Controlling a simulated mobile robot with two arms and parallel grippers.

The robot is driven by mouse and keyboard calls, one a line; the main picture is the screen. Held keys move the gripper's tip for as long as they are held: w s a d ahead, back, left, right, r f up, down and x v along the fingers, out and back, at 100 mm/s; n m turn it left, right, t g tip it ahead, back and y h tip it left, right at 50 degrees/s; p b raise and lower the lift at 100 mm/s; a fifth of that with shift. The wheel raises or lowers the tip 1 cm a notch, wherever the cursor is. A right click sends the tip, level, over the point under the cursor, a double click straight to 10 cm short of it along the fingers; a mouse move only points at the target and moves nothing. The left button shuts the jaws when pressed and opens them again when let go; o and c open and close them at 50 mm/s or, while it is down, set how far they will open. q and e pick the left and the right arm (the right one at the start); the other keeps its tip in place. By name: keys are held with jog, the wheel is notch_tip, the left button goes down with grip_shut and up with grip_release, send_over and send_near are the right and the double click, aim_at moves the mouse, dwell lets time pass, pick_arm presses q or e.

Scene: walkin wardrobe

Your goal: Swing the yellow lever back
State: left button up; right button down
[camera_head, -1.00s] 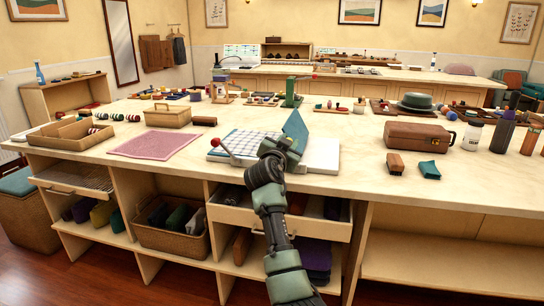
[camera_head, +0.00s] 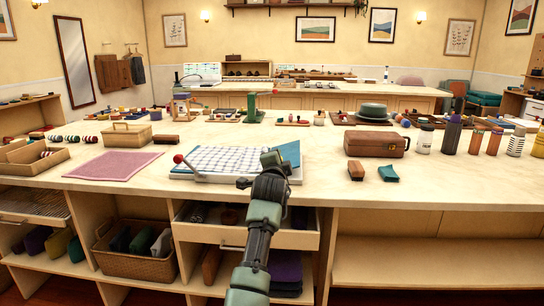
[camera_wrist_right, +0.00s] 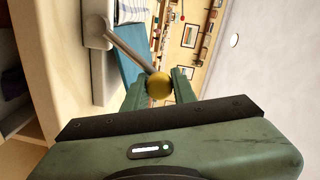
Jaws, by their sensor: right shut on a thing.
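The yellow lever shows in the right wrist view as a yellow ball knob (camera_wrist_right: 159,86) on a thin grey rod (camera_wrist_right: 128,52) that runs to a pale pivot block (camera_wrist_right: 97,31). My right gripper (camera_wrist_right: 158,84) is shut on the knob. In the head view my right gripper (camera_head: 272,158) is at the front right of a flat pale board (camera_head: 205,178) and hides the yellow knob there. A checked cloth (camera_head: 222,159) lies across the board. A blue panel (camera_head: 290,152) lies low at its right. A red-knobbed lever (camera_head: 178,159) stands at the left. My left gripper is out of view.
A pink mat (camera_head: 115,166) lies left of the board. A brown case (camera_head: 376,144), a brown block (camera_head: 356,170) and a teal piece (camera_head: 388,173) are to the right. A green stand (camera_head: 252,108) is behind. An open drawer (camera_head: 290,237) juts out below.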

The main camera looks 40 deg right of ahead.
jog(key=shift+s+d+f+m, duration=0.35)
jog(key=shift+f+m, duration=0.2)
jog(key=shift+m, duration=0.15)
jog(key=c, duration=1.1)
grip_release()
jog(key=shift+p, duration=0.35)
